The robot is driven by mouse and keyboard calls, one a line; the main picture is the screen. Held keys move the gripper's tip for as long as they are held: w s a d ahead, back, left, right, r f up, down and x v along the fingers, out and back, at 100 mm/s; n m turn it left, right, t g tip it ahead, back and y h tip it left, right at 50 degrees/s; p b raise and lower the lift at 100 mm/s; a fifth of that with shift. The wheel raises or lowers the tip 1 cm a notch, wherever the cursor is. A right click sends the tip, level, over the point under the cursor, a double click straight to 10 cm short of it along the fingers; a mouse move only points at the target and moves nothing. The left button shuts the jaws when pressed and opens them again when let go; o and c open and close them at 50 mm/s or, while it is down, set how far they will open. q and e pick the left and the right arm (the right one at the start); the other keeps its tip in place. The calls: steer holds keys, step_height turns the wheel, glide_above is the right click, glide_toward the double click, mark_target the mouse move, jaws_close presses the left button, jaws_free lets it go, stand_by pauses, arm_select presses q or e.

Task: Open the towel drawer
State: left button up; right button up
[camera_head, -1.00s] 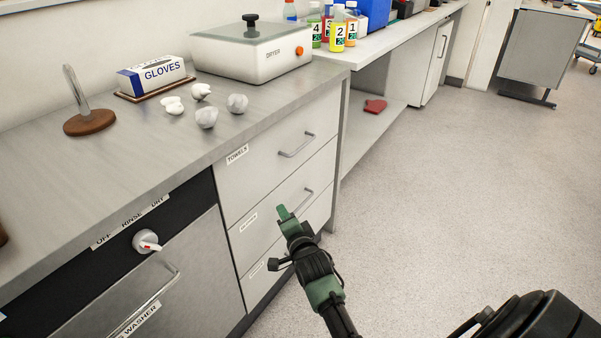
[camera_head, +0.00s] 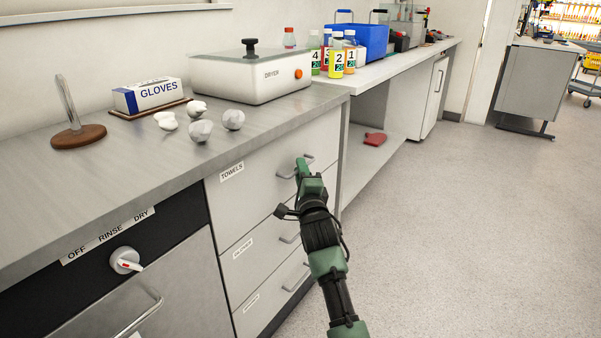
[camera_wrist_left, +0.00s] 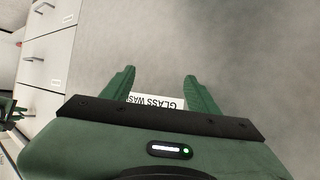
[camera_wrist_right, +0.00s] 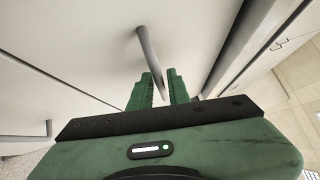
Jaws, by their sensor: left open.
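The towel drawer (camera_head: 250,195) is the top one in the white cabinet, with a TOWELS label (camera_head: 232,172) at its upper left. Its front looks flush with the drawers below. My right gripper (camera_head: 302,163) is at its metal handle (camera_head: 284,175). In the right wrist view, the handle (camera_wrist_right: 147,45) runs between the narrowed fingers of my right gripper (camera_wrist_right: 160,75), which look shut on it. My left gripper (camera_wrist_left: 158,75) shows only in the left wrist view. It is open and empty in front of a grey panel with a GLASS WASHER label (camera_wrist_left: 165,101).
The counter above holds a dryer (camera_head: 255,80), a glove box (camera_head: 150,95), several crumpled white pieces and a rod on a brown base (camera_head: 78,136). A washer (camera_head: 165,285) stands left of the drawers. The floor (camera_head: 440,230) to the right is clear.

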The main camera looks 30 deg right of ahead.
steer(key=shift+w+d, duration=0.1)
steer(key=shift+w, duration=0.15)
jaws_close()
stand_by(1.4)
